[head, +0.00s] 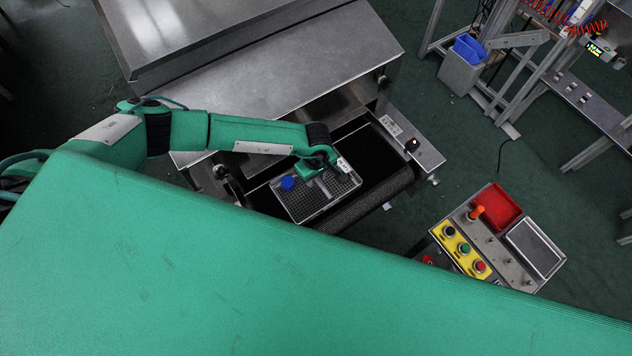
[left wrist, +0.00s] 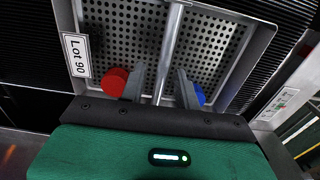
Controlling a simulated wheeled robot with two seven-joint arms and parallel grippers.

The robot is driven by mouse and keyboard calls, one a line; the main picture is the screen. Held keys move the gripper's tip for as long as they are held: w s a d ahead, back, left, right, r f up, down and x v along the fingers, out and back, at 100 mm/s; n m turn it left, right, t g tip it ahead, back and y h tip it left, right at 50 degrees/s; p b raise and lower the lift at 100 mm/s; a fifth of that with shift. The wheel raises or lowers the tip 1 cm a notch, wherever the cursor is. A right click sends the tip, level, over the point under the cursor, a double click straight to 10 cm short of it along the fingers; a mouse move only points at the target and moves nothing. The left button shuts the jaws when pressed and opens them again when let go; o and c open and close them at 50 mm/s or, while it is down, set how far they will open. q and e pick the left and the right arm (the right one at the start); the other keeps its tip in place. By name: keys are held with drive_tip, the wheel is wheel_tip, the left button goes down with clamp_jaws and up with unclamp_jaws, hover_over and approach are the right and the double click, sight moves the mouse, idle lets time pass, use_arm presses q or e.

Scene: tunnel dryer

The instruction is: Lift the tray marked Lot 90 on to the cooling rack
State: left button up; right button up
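The tray marked Lot 90 (head: 316,207) is a grey perforated metal tray on the conveyor at the dryer's mouth. Its label (left wrist: 76,55) reads "Lot 90" in the left wrist view. A metal bar handle (left wrist: 170,45) runs across the tray. A red round piece (left wrist: 115,82) and a blue round piece (left wrist: 199,95), also visible in the head view (head: 288,183), lie in it on either side of the bar. My left gripper (left wrist: 160,88) is open over the tray, its fingers apart on either side of the bar. My right gripper is out of view. I cannot identify the cooling rack.
The dryer housing (head: 330,70) stands behind the tray, and the dark mesh belt (head: 372,196) extends to its right. A control panel (head: 480,250) with a red bin (head: 495,208) stands at the lower right. A metal-framed bench (head: 560,80) is at the upper right, with open floor between.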

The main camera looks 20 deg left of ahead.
use_arm(q)
drive_tip(key=shift+f, duration=0.3)
drive_tip(key=shift+c, duration=0.2)
clamp_jaws()
drive_tip(key=shift+r, duration=0.1)
idle(1.0)
